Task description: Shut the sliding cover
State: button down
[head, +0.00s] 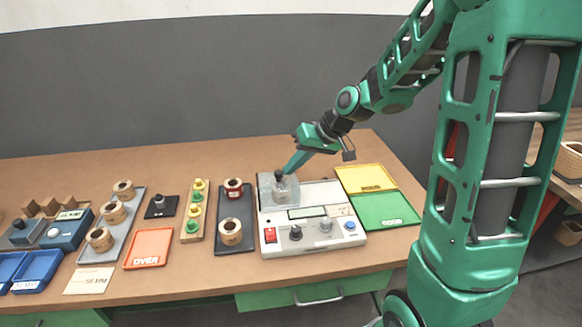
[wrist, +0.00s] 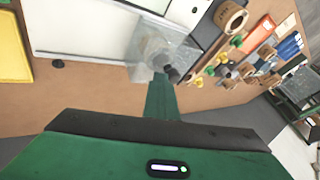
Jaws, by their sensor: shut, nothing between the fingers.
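The sliding cover (head: 285,193) is a clear box-like piece with a dark knob at the back left of the white tester (head: 335,241). In the wrist view the clear cover (wrist: 150,48) lies just beyond my fingertips, with its dark knob beside them. My gripper (head: 288,170) is shut and empty, pointing down and left, close to the right side of the knob. Its shut fingers also show in the wrist view (wrist: 164,84). I cannot tell whether they touch the knob. What lies under the cover is hard to make out.
A dark tray (head: 234,205) with two coils stands close to the tester's left. Yellow (head: 366,178) and green (head: 385,211) trays lie to its right. An orange tray (head: 148,249) and several coils are farther left. Space above the tester's right back is clear.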

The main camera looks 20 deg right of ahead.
jog(key=shift+a, duration=0.4)
jog(key=s+d+r, duration=0.4)
jog(key=d+r, duration=0.4)
jog(key=d, duration=0.1)
jog(key=shift+s, duration=0.15)
jog(key=s+d+f+m+g+h, duration=0.1)
jog(key=s+d+m, duration=0.1)
jog(key=s, duration=0.7)
jog(key=s+d+f+m+g+h, duration=0.1)
jog(key=s+f+m+g+h, duration=0.1)
jog(key=s, duration=0.8)
jog(key=s+d+f+m+g+h, duration=0.2)
jog(key=s, duration=0.7)
jog(key=shift+s+d+m, duration=0.2)
jog(key=shift+d+m, duration=0.15)
jog(key=shift+m, duration=0.05)
jog(key=shift+w+f, duration=0.25)
jog(key=shift+w, duration=0.4)
